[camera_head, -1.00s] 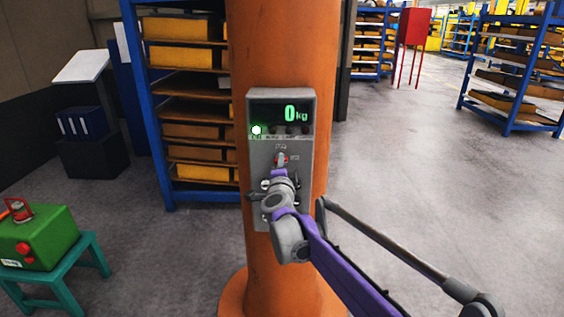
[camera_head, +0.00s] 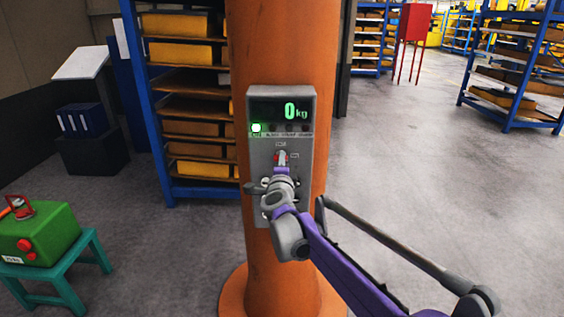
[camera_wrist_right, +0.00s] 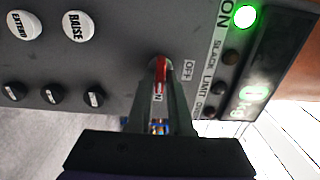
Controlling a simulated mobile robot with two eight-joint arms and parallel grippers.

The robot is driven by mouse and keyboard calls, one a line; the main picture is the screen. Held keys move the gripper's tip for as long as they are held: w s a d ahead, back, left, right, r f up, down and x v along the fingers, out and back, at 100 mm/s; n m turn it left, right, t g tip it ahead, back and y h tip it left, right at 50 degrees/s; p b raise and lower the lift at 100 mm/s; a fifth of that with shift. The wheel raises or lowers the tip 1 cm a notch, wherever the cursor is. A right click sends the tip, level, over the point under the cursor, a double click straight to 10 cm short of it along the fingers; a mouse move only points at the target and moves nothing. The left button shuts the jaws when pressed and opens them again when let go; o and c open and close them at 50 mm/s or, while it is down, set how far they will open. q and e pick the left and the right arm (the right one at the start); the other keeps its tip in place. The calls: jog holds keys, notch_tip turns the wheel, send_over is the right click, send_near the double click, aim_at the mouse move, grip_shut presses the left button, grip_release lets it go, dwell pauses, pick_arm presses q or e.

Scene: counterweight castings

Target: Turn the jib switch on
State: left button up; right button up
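The jib switch is a small red lever (camera_head: 281,157) on a grey control panel (camera_head: 259,163) fixed to an orange column. In the right wrist view the lever (camera_wrist_right: 161,69) points down the picture, toward a partly covered label ending in "N"; the "OFF" label is to its right. My right gripper (camera_head: 281,165) is in front of the panel. In the right wrist view its two fingers (camera_wrist_right: 160,80) stand close on either side of the lever and appear shut on it. A green lamp (camera_head: 256,128) marked "ON" is lit. The display (camera_head: 290,111) reads 0 kg. My left gripper is not in view.
White buttons (camera_wrist_right: 78,25) and dark knobs (camera_wrist_right: 52,94) sit on the panel near the switch. The orange column (camera_head: 280,45) stands before a blue rack (camera_head: 143,90). A green box (camera_head: 50,230) rests on a teal stool (camera_head: 70,271) at left. The floor at right is clear.

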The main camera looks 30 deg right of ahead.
jog(key=o, duration=0.3)
jog(key=b+v, duration=0.1)
jog(key=v, duration=0.9)
jog(key=shift+s+a, duration=0.2)
jog(key=shift+s, duration=0.15)
